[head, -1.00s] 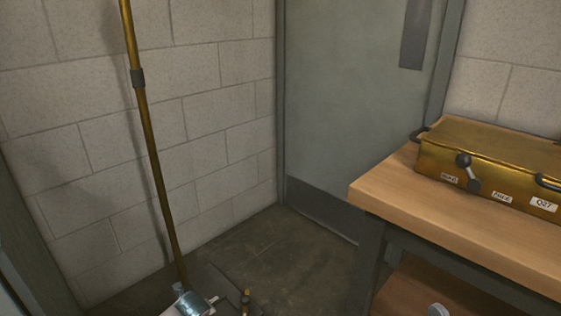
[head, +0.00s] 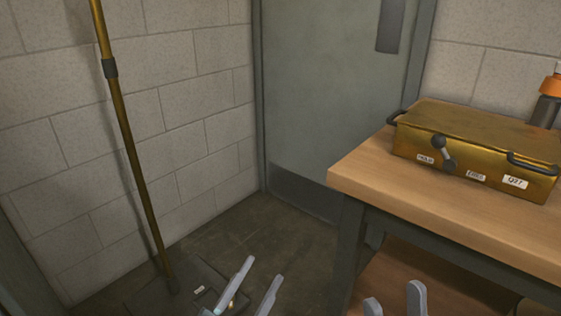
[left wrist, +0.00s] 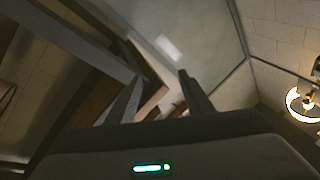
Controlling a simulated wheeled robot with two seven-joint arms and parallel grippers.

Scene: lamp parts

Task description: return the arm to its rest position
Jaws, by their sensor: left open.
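My left gripper (head: 264,270) is at the bottom centre of the head view, its two pale fingers apart. No object shows between them. The left wrist view shows the same gripper (left wrist: 159,78) with its fingers spread and empty. My right gripper (head: 393,292) shows at the bottom edge, right of the left one, in front of the bench. Its two fingertips are apart with nothing visible between them; the rest is cut off by the frame. A tall brass pole (head: 137,160) stands at left on a dark base plate (head: 150,296), clear of my left gripper's fingers.
A wooden bench (head: 370,175) stands at right, bearing a brass box (head: 475,140) with dark handles and labels. An orange-topped item (head: 550,88) is behind it. A grey door (head: 315,90) closes the back. A bright lit ring (left wrist: 298,103) shows at the right of the left wrist view.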

